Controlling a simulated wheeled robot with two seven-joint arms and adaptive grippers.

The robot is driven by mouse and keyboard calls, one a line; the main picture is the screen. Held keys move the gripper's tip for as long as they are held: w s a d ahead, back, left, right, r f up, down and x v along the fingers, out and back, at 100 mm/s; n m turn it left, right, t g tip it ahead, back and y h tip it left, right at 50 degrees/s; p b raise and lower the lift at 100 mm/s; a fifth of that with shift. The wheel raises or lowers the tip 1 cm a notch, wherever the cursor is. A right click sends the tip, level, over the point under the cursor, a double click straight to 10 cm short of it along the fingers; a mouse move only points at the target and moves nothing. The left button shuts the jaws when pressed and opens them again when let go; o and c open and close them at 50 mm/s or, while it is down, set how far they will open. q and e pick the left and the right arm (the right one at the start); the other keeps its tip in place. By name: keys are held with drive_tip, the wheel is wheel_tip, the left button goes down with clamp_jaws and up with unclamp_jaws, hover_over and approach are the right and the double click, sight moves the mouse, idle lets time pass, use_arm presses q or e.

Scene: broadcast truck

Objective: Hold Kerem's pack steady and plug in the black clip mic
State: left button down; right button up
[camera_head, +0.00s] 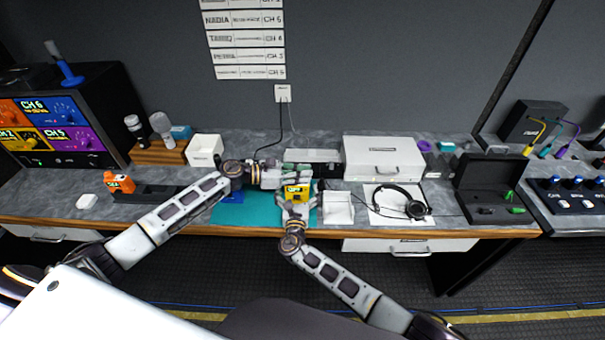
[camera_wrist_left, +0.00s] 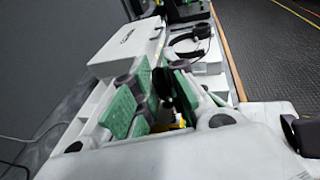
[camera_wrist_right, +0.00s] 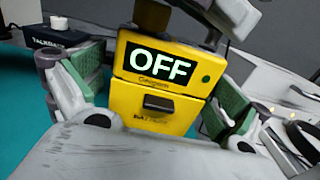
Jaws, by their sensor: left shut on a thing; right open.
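The yellow pack (camera_wrist_right: 158,105) stands on a teal mat (camera_head: 257,213); its screen reads OFF. It also shows in the head view (camera_head: 296,192). My right gripper (camera_head: 297,205) is open, with its green-padded fingers on either side of the pack; gaps show between pads and pack. My left gripper (camera_head: 298,172) comes from the left just above and behind the pack. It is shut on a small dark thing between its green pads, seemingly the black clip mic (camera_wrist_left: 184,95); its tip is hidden. A dark stub (camera_wrist_right: 152,17) shows at the pack's top; whether it is plug or antenna I cannot tell.
A white case (camera_head: 383,158) stands behind on the right. An orange pack (camera_head: 118,183) is at the left by a black dock. An open black case (camera_head: 488,190) is far right.

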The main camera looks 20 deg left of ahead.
drive_tip(key=shift+s, duration=0.15)
drive_tip(key=shift+v, duration=5.85)
drive_tip(key=shift+s+d, duration=0.1)
